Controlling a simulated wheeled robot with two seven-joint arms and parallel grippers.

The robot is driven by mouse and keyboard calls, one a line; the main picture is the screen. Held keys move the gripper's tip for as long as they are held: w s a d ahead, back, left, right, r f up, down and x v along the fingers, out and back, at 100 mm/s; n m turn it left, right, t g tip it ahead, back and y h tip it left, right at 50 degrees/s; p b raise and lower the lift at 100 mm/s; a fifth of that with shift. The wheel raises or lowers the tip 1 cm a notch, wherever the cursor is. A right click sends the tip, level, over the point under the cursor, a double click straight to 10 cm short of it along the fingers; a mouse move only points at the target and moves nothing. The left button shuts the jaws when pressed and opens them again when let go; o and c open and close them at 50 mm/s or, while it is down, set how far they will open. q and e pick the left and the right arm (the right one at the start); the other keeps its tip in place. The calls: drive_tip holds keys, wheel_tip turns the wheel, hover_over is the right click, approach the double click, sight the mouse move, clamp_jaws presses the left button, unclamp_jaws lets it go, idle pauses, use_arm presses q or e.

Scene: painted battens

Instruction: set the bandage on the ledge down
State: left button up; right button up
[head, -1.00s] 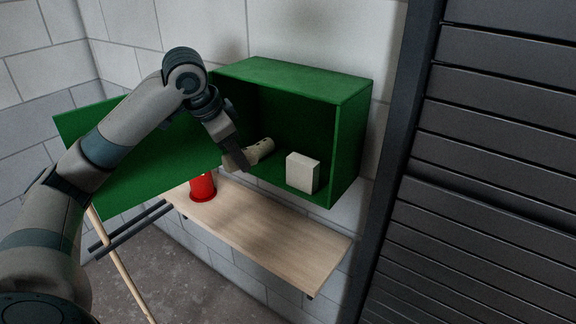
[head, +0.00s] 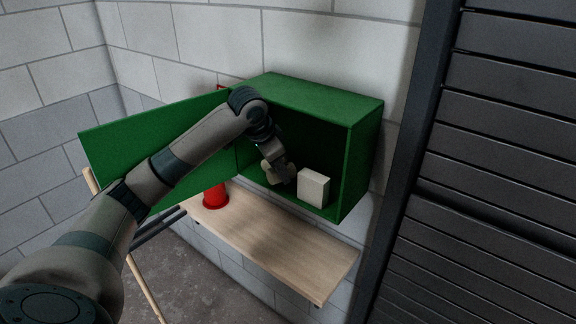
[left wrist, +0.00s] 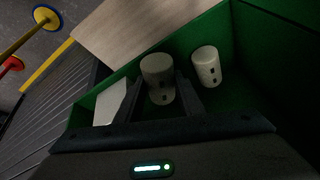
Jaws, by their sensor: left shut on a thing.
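My left gripper (head: 283,174) reaches into the open green wall cabinet (head: 315,98). It is shut on a cream bandage roll (left wrist: 157,68), which shows between the fingers in the left wrist view. A second pale shape with a dark mark shows just below that roll; I cannot tell whether it is separate. Another cream roll with dark marks (left wrist: 206,66) stands apart to the right there. The pale wooden ledge (head: 285,250) runs below the cabinet, its right part bare. My right gripper is not in view.
A white box (head: 313,187) stands in the cabinet just right of my gripper. A red cup-like object (head: 215,197) stands on the ledge's left part. The green door (head: 125,145) hangs open at left, behind my arm. A dark slatted panel (head: 490,180) stands at right.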

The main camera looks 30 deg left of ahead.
use_arm(q)
drive_tip(key=shift+w+f, duration=0.1)
drive_tip(key=shift+w, duration=0.15)
drive_tip(key=shift+w, duration=0.25)
drive_tip(key=shift+w+d+f+p, duration=0.2)
drive_tip(key=shift+w+f+p, duration=0.7)
drive_tip(key=shift+w+p, duration=0.2)
drive_tip(key=shift+w+f, duration=0.25)
drive_tip(key=shift+f, duration=0.1)
drive_tip(key=shift+s, duration=0.1)
